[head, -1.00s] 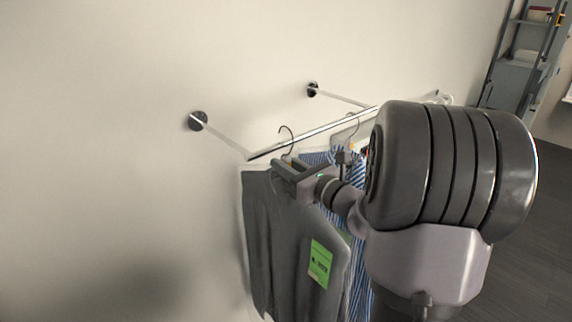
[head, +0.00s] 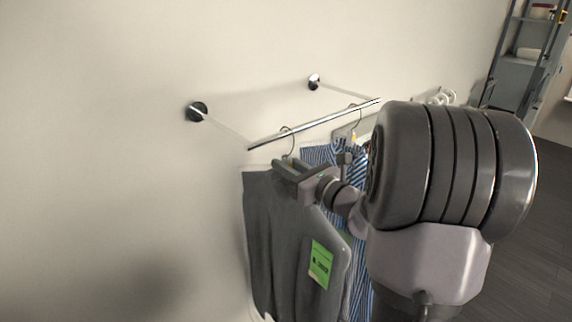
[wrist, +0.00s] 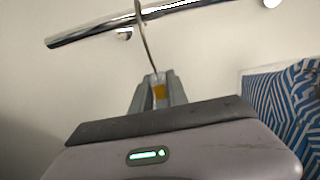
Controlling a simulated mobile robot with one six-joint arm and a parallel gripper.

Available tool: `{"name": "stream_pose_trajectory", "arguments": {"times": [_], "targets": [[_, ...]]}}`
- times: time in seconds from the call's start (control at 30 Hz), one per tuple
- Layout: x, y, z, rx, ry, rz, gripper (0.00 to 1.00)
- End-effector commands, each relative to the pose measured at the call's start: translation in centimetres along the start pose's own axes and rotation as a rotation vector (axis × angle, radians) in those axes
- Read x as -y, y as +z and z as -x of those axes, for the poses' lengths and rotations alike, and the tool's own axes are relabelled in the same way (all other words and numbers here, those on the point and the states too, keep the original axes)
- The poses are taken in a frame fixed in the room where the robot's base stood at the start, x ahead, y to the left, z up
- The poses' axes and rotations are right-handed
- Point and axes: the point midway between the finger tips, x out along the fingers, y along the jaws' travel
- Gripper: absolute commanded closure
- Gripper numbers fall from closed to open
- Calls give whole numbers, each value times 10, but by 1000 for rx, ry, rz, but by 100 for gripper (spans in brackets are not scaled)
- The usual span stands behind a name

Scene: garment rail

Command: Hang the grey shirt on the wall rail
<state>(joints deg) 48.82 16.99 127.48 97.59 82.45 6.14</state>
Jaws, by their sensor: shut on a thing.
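The grey shirt (head: 285,240) hangs below my gripper (head: 285,168) in the head view, with a green tag (head: 320,264) on its side. My gripper is shut on the neck of the shirt's hanger, and the wrist view shows the fingers (wrist: 158,92) around it. The hanger's hook (head: 289,141) rises from the jaws to the wall rail (head: 315,124). In the wrist view the hook (wrist: 146,40) passes across the rail (wrist: 100,26); whether it bears on the rail I cannot tell. My arm covers part of the shirt's right side.
A blue-and-white striped shirt (head: 318,154) hangs close on the right, its hook (head: 357,118) at the rail; it also shows in the wrist view (wrist: 285,105). Two wall mounts hold the rail, at left (head: 197,112) and right (head: 314,82). A shelf unit (head: 518,75) stands far right.

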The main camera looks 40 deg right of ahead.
Motion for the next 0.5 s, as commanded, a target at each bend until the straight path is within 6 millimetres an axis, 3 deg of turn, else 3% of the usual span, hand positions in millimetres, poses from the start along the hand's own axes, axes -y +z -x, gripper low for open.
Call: {"name": "stream_pose_trajectory", "arguments": {"times": [0.07,0.1,0.2,0.5], "targets": [[0,1,0,1,0,0,100],[0,1,0,1,0,0,74],[0,1,0,1,0,0,55],[0,0,1,-1,0,0,55]]}}
